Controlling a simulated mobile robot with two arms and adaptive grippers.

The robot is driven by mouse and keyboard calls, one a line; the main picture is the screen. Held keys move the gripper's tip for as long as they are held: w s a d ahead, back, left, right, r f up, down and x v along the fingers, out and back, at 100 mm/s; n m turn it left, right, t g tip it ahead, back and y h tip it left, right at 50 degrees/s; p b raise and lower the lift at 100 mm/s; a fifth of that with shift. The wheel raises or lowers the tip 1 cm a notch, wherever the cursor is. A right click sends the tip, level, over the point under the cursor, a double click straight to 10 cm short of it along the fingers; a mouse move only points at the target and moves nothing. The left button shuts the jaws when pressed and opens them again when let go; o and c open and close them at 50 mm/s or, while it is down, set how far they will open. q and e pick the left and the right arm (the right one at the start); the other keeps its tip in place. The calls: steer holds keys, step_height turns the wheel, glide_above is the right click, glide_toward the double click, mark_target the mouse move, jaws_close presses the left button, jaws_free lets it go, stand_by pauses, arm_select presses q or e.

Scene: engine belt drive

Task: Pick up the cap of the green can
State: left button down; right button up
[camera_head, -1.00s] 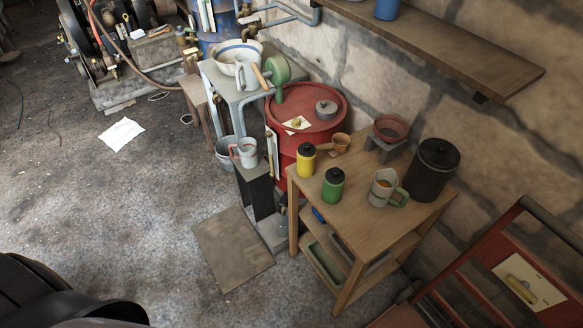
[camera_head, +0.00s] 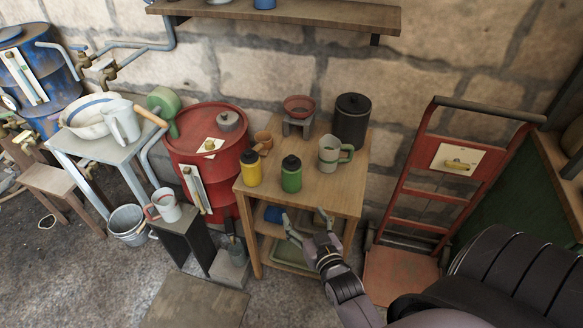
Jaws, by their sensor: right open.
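The green can (camera_head: 291,179) stands upright near the front edge of the wooden table (camera_head: 324,194). Its black cap (camera_head: 291,162) is on top. My right gripper (camera_head: 296,221) is open and empty in front of the table, lower in the picture than the green can and apart from it. Its fingers point up and left, toward the table's front edge. My left gripper is out of view.
A yellow can (camera_head: 251,172) with a black cap stands left of the green can. A mug (camera_head: 331,154), a black canister (camera_head: 351,121) and a red bowl (camera_head: 299,106) share the table. A red barrel (camera_head: 187,146) stands left; a red hand truck (camera_head: 441,180) stands right.

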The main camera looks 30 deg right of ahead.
steer(key=t+h, duration=0.1)
glide_toward(293, 160)
steer(key=x, duration=0.2)
steer(key=p+x, duration=0.1)
steer(key=x, duration=0.2)
steer(key=shift+a+f, duration=0.2)
steer(key=shift+a, duration=0.05)
steer(key=shift+p+x, duration=0.35)
steer(key=shift+x, duration=0.5)
steer(key=x, duration=0.2)
steer(key=p+x, duration=0.1)
steer(key=x, duration=0.2)
steer(key=shift+s+d, duration=0.1)
steer(key=shift+d, duration=0.1)
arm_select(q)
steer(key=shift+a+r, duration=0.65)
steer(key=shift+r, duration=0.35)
arm_select(e)
steer(key=shift+s+r, duration=0.1)
steer(key=shift+c, duration=0.8)
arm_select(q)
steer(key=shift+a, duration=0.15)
arm_select(e)
steer(key=c, duration=1.1)
steer(key=shift+c, duration=0.2)
